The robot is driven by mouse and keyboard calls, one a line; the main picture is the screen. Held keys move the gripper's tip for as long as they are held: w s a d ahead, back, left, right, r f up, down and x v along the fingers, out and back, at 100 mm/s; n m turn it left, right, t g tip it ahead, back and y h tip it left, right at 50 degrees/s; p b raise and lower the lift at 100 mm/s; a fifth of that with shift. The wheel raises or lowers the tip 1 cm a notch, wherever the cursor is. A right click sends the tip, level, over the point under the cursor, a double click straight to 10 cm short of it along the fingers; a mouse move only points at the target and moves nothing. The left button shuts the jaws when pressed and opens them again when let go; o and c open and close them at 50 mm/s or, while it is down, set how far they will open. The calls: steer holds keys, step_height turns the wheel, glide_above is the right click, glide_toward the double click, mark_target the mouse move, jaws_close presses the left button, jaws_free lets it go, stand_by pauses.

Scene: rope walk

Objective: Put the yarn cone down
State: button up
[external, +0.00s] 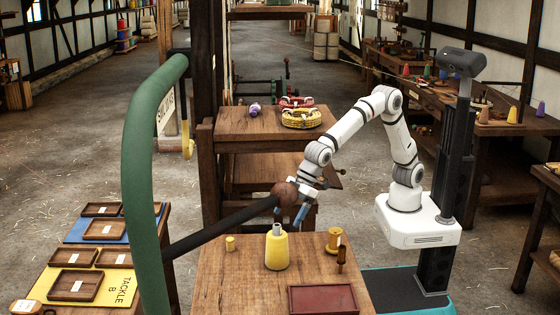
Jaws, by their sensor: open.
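A yellow yarn cone (277,251) with a grey tip stands upright on the near wooden table (232,284). My gripper (290,214) is above and slightly right of the cone, with its blue fingers pointing down. The fingers look apart from the cone, with nothing visible between them. A brown ball on a dark bar (225,226) crosses in front of my gripper and hides part of it.
On the near table are a small yellow spool (230,243), a wooden spool (334,238), a small brown upright piece (341,260) and a dark red tray (323,300). A green curved post (135,160) stands at left.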

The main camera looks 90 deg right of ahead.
steer(key=shift+v, duration=1.85)
